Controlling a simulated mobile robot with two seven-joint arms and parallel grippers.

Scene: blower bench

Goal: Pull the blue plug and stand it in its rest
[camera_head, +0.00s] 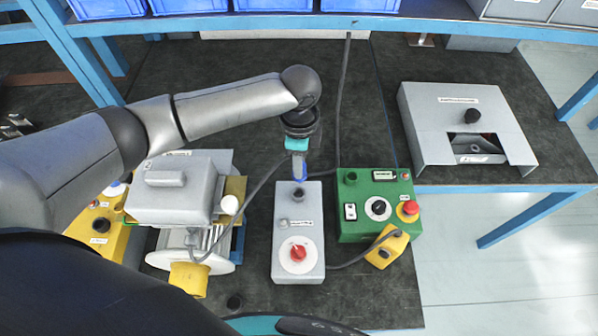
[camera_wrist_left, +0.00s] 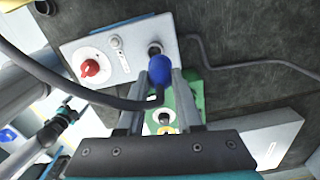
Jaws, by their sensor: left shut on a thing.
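My left gripper (camera_head: 299,165) is over the far end of a grey switch box (camera_head: 312,258), shut on the blue plug (camera_head: 299,173). In the left wrist view the blue plug (camera_wrist_left: 160,72) is between the two fingers. Its nose is close to the dark round socket (camera_wrist_left: 154,48) of the grey box; I cannot tell whether it is still partly in. A dark cable (camera_wrist_left: 90,100) runs from the plug to the left. What looks like my right gripper (camera_wrist_left: 68,112) shows small at the left of the wrist view; its jaws are unclear. I cannot make out the rest.
A green control box (camera_head: 353,222) with a red button stands close right of the grey box. A grey-and-white motor unit (camera_head: 168,200) stands to the left, with the cable passing it. A grey open-fronted housing (camera_head: 425,110) sits on the right bench.

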